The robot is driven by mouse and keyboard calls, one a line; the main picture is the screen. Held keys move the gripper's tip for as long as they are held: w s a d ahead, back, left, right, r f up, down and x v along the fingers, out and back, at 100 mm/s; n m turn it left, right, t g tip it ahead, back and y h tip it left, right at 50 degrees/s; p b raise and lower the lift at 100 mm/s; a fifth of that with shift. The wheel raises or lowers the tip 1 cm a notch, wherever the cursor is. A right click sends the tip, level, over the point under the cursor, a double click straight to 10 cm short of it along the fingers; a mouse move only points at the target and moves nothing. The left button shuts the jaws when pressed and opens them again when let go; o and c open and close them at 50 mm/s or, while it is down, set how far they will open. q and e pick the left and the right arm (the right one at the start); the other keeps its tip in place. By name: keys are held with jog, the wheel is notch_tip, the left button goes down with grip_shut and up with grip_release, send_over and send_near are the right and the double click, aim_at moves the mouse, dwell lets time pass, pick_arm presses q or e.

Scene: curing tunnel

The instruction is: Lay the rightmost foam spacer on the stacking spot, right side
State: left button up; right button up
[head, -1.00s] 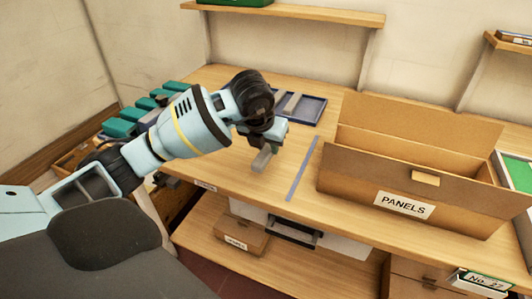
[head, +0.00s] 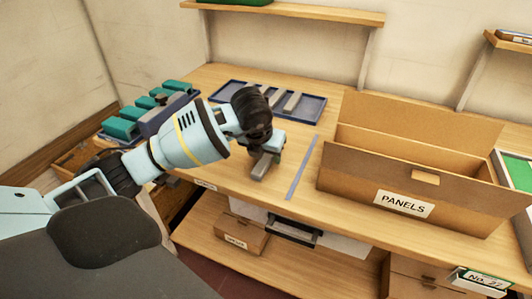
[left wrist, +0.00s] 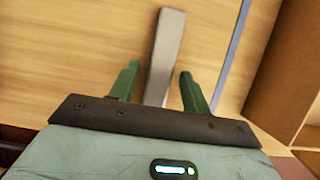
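A grey foam spacer (head: 262,165) lies under my left gripper on the wooden bench, left of a thin blue-grey strip. In the left wrist view the spacer (left wrist: 166,45) runs lengthwise between the two green fingers. My left gripper (head: 266,157) is open around it; the fingers (left wrist: 160,82) show a gap on each side of the spacer. Other grey spacers (head: 292,102) lie in a blue tray (head: 318,112) behind the gripper. No marked outline of the stacking spot can be made out. My right gripper is not in view.
The blue-grey strip (head: 303,165) runs along the bench between the spacer and a cardboard box labelled PANELS (head: 340,190). Teal blocks (head: 120,128) stand at the left. A shelf (head: 310,14) is on the back wall. The bench around the spacer is clear.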

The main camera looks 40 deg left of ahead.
pick_arm(q)
jog(key=shift+r, duration=0.6)
jog(key=v, duration=1.1)
jog(key=shift+s+p, duration=0.2)
jog(key=shift+p, duration=0.25)
jog(key=shift+r, duration=0.1)
